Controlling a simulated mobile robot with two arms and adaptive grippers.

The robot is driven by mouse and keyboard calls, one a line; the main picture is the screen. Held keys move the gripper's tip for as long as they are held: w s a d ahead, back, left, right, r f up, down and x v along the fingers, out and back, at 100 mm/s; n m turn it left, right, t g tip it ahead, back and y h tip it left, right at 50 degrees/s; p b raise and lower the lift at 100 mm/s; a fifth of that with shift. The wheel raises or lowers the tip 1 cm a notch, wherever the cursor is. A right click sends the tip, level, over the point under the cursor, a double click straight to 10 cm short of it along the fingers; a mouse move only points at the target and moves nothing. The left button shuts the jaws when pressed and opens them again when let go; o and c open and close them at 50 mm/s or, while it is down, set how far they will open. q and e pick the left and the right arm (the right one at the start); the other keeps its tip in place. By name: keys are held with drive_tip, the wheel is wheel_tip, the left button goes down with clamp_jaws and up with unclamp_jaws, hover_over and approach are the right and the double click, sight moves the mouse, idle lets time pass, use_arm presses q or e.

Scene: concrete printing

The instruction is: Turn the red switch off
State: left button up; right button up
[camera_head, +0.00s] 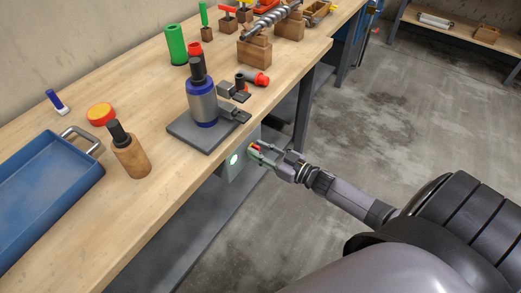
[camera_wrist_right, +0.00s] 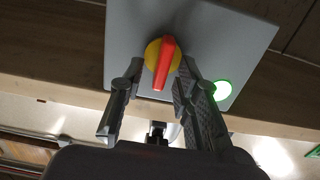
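The red switch (camera_wrist_right: 165,62) is a red lever on a yellow round base, on a grey box (camera_wrist_right: 222,38). In the right wrist view the lever points down, slightly tilted. A lit green lamp (camera_wrist_right: 222,90) is beside it on the box face. My right gripper (camera_wrist_right: 160,72) is open, with one finger on each side of the lever; I cannot tell whether either touches it. In the head view the box (camera_head: 228,172) hangs at the bench's front edge, with my right gripper (camera_head: 254,152) in front of it, largely hiding the switch. My left gripper is not in view.
On the wooden bench (camera_head: 143,80) above the box, a blue and grey device (camera_head: 203,107) stands on a dark plate. A blue tray (camera_head: 45,185), a wooden bottle (camera_head: 131,158) and several tools are also there. Open concrete floor (camera_head: 385,110) lies right of the bench.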

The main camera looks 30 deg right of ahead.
drive_tip(key=shift+c, duration=0.4)
clamp_jaws()
drive_tip(key=shift+n, duration=0.3)
drive_tip(key=n+b, duration=0.1)
drive_tip(key=n, duration=0.4)
drive_tip(key=f+n+b, duration=0.1)
drive_tip(key=n+b, duration=0.1)
drive_tip(key=n, duration=0.4)
drive_tip(key=a+n+b, duration=0.1)
drive_tip(key=n, duration=0.5)
drive_tip(key=shift+s+a+f, duration=0.1)
drive_tip(key=shift+s+f, duration=0.15)
drive_tip(key=shift+s, duration=0.05)
drive_tip(key=shift+n, duration=0.4)
